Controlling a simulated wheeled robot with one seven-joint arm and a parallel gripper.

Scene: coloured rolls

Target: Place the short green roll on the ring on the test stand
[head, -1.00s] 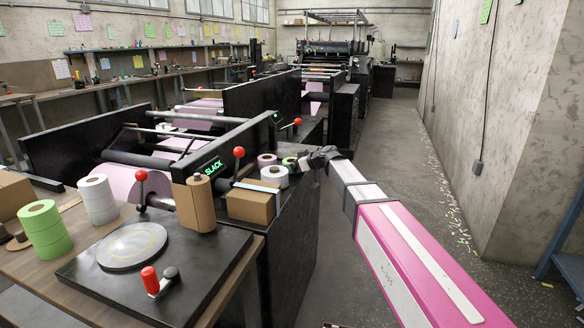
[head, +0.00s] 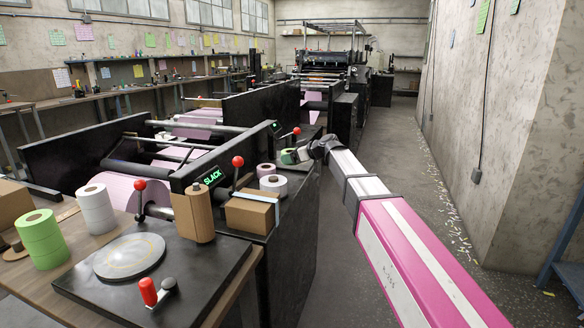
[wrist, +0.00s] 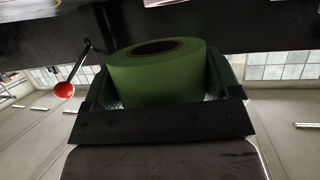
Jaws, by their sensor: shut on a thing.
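My gripper (head: 297,155) is shut on the short green roll (head: 287,156), at the far end of my outstretched arm, above the right side of the black machine. In the wrist view the green roll (wrist: 155,75) sits between both jaws, its core hole showing near the top. The test stand (head: 205,272) is a black plate at the front left. It bears a round grey disc (head: 130,256) with a faint ring marked on it. The disc is bare, and the gripper is well behind and to the right of it.
A white roll (head: 273,185) and a pink roll (head: 266,170) stand near my gripper. White and taller green rolls (head: 40,240) stand at left.

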